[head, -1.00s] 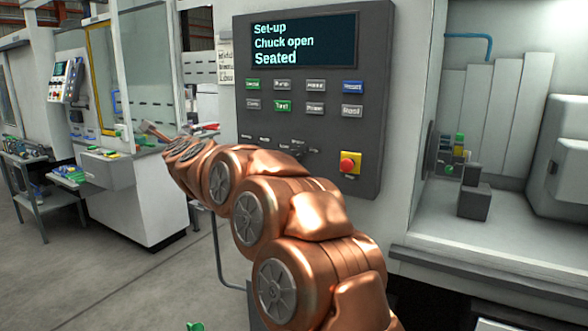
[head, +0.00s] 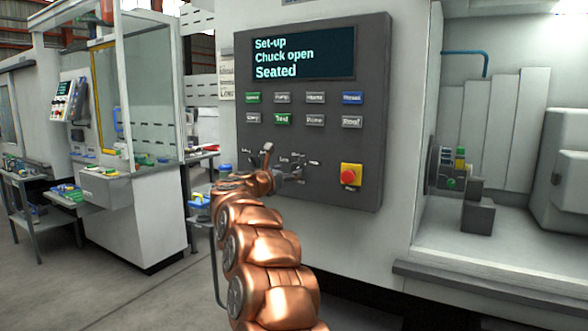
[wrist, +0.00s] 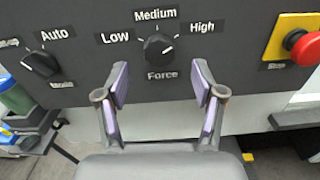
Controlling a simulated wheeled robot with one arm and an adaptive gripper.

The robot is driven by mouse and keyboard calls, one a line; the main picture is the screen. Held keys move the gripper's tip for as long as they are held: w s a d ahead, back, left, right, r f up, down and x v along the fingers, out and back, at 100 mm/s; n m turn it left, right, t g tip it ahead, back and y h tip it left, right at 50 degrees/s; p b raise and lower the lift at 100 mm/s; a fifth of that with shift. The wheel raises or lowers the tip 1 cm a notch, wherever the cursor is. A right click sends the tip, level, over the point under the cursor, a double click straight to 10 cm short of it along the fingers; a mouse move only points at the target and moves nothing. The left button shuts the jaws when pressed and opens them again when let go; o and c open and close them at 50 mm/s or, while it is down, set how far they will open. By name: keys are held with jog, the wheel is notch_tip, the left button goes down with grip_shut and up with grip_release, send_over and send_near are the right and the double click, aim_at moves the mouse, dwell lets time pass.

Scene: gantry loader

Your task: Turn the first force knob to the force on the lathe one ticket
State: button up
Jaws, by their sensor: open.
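The black force knob (wrist: 158,47) is on the dark grey control panel, between the labels Low, Medium and High, with Force below it. I cannot tell for sure which label its pale mark faces. My gripper (wrist: 160,82) is open and empty, its two purple-padded fingers spread below and to either side of the knob, not closed on it. In the head view my gripper (head: 290,173) is at the panel's lower part and largely covers the knob there. A paper notice (head: 226,82) hangs left of the panel; its text is too small to read.
A mode knob (wrist: 41,63) marked Auto sits to the left, and a red stop button (wrist: 305,47) on yellow to the right. Rows of buttons (head: 283,119) lie above, under a screen (head: 303,53) reading "Set-up, Chuck open, Seated".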

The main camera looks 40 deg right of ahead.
aim_at(295, 168)
jog(key=shift+p+x, duration=0.7)
jog(key=shift+x, duration=1.65)
jog(key=shift+c, duration=0.2)
jog(key=c, duration=1.1)
